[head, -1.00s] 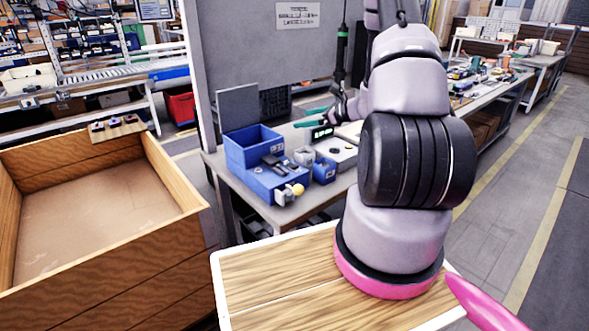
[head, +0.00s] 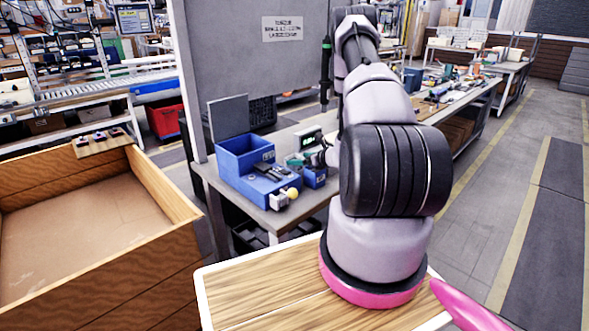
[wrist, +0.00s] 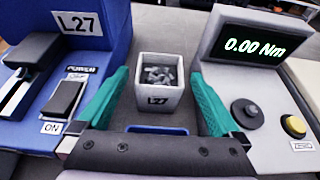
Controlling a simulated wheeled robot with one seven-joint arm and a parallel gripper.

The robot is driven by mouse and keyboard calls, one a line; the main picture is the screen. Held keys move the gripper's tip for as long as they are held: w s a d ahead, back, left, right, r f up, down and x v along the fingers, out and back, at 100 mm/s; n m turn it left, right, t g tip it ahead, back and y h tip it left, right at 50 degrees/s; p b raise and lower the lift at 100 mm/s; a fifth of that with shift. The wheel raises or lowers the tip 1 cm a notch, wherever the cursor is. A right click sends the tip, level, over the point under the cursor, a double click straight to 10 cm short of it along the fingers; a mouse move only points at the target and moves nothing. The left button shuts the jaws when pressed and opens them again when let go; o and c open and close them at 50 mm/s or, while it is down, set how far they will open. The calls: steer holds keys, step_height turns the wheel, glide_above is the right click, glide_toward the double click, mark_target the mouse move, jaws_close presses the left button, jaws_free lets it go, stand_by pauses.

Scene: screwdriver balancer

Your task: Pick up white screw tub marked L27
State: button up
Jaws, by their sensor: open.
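The white screw tub marked L27 (wrist: 158,95) stands upright in the wrist view, with grey screws inside. My gripper (wrist: 160,73) is open, its two green fingers on either side of the tub. A gap shows between the tub and each finger, and nothing is held. In the head view my gripper (head: 308,157) is low over the bench beside the blue parts, and it mostly hides the tub there.
A blue unit with an L27 label and power switch (wrist: 65,100) stands left of the tub. A torque meter reading 0.00 Nm (wrist: 255,50) stands right. A small blue tub (head: 315,178) sits close to my gripper on the bench (head: 225,190). A grey panel (head: 240,70) rises behind.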

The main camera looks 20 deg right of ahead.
mark_target(290, 158)
steer(key=x, duration=0.3)
steer(key=shift+w+a+f, duration=0.15)
steer(key=shift+w, duration=0.2)
steer(key=c, duration=1.5)
